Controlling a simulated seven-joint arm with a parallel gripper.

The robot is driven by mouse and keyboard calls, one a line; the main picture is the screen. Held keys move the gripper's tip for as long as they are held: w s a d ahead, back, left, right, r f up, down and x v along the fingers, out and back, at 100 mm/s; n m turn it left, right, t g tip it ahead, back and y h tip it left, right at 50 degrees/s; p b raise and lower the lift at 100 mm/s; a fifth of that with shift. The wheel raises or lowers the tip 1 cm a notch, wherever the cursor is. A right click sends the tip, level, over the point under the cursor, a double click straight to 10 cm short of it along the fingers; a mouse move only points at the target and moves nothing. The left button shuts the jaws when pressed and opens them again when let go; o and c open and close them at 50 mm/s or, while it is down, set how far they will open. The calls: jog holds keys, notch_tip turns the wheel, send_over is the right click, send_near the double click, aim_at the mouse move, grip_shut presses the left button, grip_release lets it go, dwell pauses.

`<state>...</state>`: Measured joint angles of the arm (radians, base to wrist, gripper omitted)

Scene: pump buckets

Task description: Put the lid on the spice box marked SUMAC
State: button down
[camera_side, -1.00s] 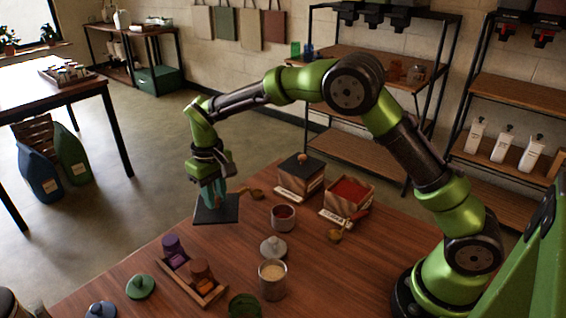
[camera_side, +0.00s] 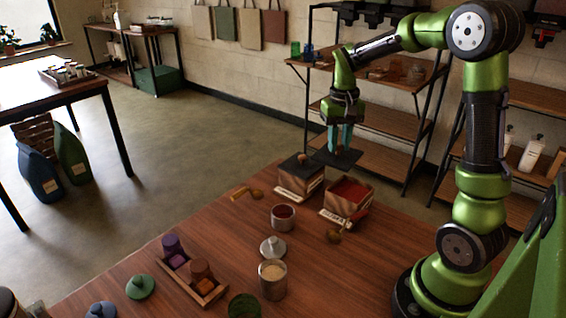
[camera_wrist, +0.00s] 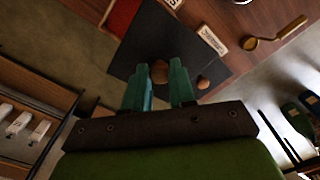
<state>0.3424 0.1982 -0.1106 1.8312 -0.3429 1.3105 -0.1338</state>
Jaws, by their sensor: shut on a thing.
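My gripper (camera_side: 340,149) is shut on the wooden knob of a dark square lid (camera_side: 326,158). It holds the lid in the air above and behind the two wooden boxes. In the wrist view the knob (camera_wrist: 159,72) sits between the teal fingers. The right box (camera_side: 346,205) is open and full of red powder (camera_side: 350,188); some red also shows in the wrist view (camera_wrist: 118,16). The left box (camera_side: 298,187) wears its own dark lid. Both boxes have pale front labels, too small to read in the side view. The lid hides part of the boxes in the wrist view.
Brass scoops (camera_side: 256,194) (camera_side: 334,236) lie near the boxes. A tin of red (camera_side: 283,218), a grey lid (camera_side: 273,248), a glass jar (camera_side: 272,280) and a wooden tray (camera_side: 207,291) stand nearer the front. The table's left middle is clear.

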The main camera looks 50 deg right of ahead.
aim_at(355, 160)
jog(key=shift+m, duration=0.5)
jog(key=s, duration=0.1)
jog(key=s+f, duration=0.1)
jog(key=s, duration=0.1)
jog(key=s+f, duration=0.1)
jog(key=shift+s+d, duration=0.2)
jog(key=shift+s, duration=0.2)
jog(key=shift+s+f, duration=0.1)
jog(key=shift+f, duration=2.25)
jog(key=shift+f, duration=0.65)
jog(key=c, duration=0.8)
grip_release()
jog(key=shift+c, duration=0.2)
jog(key=shift+r, duration=0.1)
jog(key=shift+r, duration=2.95)
